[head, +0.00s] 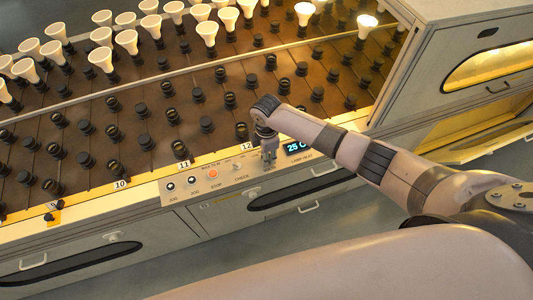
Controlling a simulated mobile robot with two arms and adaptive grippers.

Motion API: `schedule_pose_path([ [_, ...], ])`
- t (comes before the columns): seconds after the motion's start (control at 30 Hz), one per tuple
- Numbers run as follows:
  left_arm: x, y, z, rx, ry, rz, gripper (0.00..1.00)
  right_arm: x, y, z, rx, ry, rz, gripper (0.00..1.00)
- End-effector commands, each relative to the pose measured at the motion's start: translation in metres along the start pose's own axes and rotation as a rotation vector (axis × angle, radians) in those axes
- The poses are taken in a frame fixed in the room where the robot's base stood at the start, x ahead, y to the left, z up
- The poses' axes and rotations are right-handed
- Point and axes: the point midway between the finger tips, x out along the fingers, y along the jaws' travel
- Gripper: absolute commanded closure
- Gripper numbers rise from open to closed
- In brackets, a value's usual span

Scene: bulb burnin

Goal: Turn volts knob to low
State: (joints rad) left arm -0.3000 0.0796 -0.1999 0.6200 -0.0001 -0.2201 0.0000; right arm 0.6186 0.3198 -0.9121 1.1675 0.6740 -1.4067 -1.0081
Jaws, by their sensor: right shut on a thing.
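My right gripper (268,153) reaches in from the right and points down at the control panel (222,181) on the bench's front edge. It is shut on a small part between the CHECK switch and the lit display. This looks like the volts knob, but the fingers hide it, so its setting and label cannot be read. My left gripper is not in view.
Behind are rows of sockets, several holding white bulbs (208,30). A cabinet (470,60) with a glowing window stands right.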

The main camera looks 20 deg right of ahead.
Motion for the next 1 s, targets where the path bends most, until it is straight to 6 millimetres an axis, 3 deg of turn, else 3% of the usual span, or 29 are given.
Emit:
schedule_pose_path([
  [0.03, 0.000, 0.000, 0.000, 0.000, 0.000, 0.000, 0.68, -0.001, 0.001, -0.001, -0.002, 0.001, 0.002, 1.00],
  [0.07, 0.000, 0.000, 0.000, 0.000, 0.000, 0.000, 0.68, -0.001, 0.001, -0.001, -0.002, 0.001, 0.002, 0.71],
  [0.33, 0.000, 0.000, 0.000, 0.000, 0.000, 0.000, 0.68, 0.000, 0.000, 0.000, 0.000, 0.000, 0.001, 0.53],
  [0.73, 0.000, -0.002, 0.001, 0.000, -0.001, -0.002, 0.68, -0.007, 0.001, 0.000, 0.000, 0.001, 0.002, 0.52],
  [1.0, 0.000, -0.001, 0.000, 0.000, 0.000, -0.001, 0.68, -0.059, 0.001, 0.000, -0.001, 0.001, 0.005, 0.52],
])
